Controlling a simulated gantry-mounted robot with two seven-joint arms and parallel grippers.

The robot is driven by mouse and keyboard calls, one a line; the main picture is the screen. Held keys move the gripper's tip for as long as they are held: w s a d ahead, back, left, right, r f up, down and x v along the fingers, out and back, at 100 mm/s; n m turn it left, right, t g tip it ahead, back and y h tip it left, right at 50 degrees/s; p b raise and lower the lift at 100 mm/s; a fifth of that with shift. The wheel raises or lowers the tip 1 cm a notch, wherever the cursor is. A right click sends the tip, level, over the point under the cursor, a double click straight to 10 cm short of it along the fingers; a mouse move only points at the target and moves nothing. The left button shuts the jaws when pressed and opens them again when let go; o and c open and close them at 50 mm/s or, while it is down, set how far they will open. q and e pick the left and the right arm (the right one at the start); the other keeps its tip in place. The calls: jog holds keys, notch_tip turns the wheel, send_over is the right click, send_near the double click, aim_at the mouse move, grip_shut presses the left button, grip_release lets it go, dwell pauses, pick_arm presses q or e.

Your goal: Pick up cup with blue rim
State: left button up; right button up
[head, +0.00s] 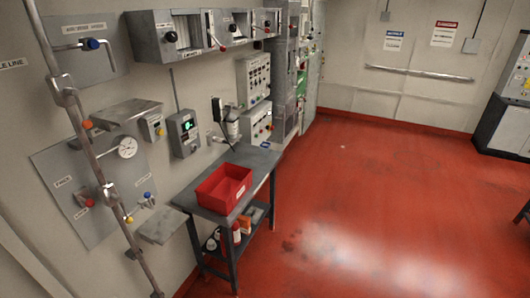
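I cannot make out a cup with a blue rim in the head view. Neither of my grippers is in view. Small items stand on the lower shelf of the grey workbench (262,163), including a red-and-white container (236,233) and an orange box (246,222). They are too small and shaded to tell whether one is a cup.
An open red bin (223,188) sits on the workbench against the left wall. Pipes, valves and control boxes (184,133) line that wall. A cabinet (503,125) stands at the far right. The red floor (390,200) is wide and clear.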

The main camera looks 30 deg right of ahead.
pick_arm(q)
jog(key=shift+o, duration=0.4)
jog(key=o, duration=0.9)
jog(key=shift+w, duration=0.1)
